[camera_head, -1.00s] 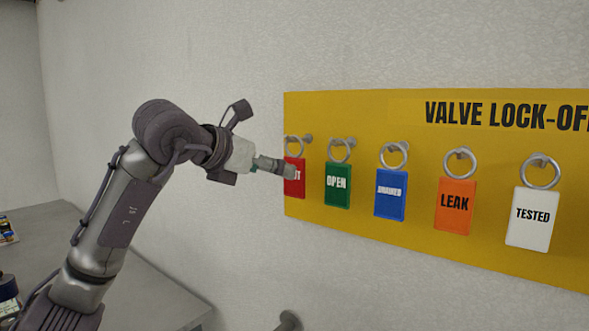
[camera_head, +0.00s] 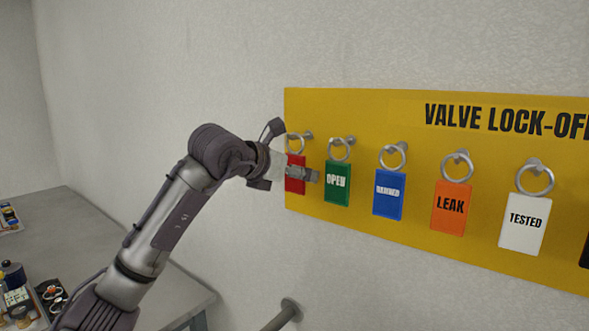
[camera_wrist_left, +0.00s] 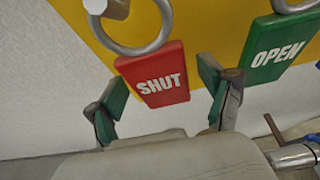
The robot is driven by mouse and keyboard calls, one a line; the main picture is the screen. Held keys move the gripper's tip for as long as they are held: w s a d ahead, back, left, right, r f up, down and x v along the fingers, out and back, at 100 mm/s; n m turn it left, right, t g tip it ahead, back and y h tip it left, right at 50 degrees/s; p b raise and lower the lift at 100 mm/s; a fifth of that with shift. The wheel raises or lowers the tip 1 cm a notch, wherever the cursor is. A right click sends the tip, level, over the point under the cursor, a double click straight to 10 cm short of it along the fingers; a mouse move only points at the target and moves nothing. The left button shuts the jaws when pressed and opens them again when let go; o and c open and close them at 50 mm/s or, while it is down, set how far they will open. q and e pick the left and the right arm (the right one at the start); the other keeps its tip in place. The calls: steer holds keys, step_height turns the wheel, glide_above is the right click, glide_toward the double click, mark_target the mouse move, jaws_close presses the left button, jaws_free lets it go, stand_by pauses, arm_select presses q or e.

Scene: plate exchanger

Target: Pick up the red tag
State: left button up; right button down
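The red tag (camera_head: 295,174), lettered SHUT, hangs by a metal ring (camera_head: 296,144) from a peg at the left end of the yellow board. In the head view my left gripper (camera_head: 306,174) partly covers it. In the left wrist view the red tag (camera_wrist_left: 160,77) shows whole, and my left gripper (camera_wrist_left: 162,102) is open. Its two green-padded fingers stand apart on either side of the tag's lower part. The right finger is close to the tag's edge; I cannot tell whether it touches. The left finger is clear of it. My right gripper is not in view.
The green OPEN tag (camera_head: 338,184) hangs just right of the red one, near my right finger. Blue (camera_head: 389,194), orange (camera_head: 452,207) and white (camera_head: 525,223) tags follow along the yellow board (camera_head: 370,110). A grey table (camera_head: 95,225) with small items stands lower left.

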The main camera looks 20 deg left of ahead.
arm_select(q)
steer(key=c, duration=1)
steer(key=shift+r+b, duration=0.35)
steer(key=shift+r, duration=0.1)
steer(key=shift+s+r+b, duration=0.1)
steer(key=shift+r+b, duration=0.15)
steer(key=shift+b, duration=0.05)
steer(key=s+a+b, duration=0.2)
steer(key=s, duration=0.3)
steer(key=s+a+b, duration=0.2)
steer(key=s, duration=0.4)
steer(key=s+a+b, duration=0.2)
steer(key=s, duration=0.3)
steer(key=shift+s+b, duration=0.35)
steer(key=shift+w+r, duration=0.1)
steer(key=shift+w, duration=0.1)
